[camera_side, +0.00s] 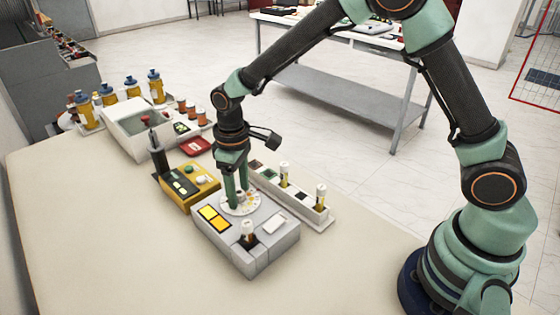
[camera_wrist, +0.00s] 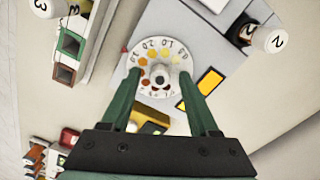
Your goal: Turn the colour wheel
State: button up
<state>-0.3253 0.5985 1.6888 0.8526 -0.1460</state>
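The colour wheel (camera_side: 252,208) is a white disc on top of a grey box (camera_side: 265,250). In the wrist view the wheel (camera_wrist: 161,30) shows numbers around its rim and a ring of coloured dots from pale yellow to dark red, with a small hub (camera_wrist: 161,77). My gripper (camera_side: 236,203) points straight down over the wheel. I cannot tell whether the tips touch the disc.
Beside the wheel are yellow panels (camera_wrist: 210,80) and a numbered vial (camera_side: 248,238). A rack with vials (camera_side: 290,195) stands close on the right, a yellow device (camera_side: 186,187) on the left. Bottles and a white bin (camera_side: 136,136) are behind. The front left table (camera_side: 100,240) is clear.

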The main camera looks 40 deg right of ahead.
aim_at(241, 192)
notch_tip(241, 192, up, 12)
dwell(0.8)
jog(key=s+d+r+m+t, duration=0.2)
jog(key=s+d+r, duration=0.1)
jog(key=s+d, duration=0.4)
jog(key=s+d+r+m+t, duration=0.3)
jog(key=s+d, duration=0.4)
jog(key=shift+d+t, duration=0.15)
jog(key=shift+t, duration=0.15)
jog(key=shift+w, duration=0.1)
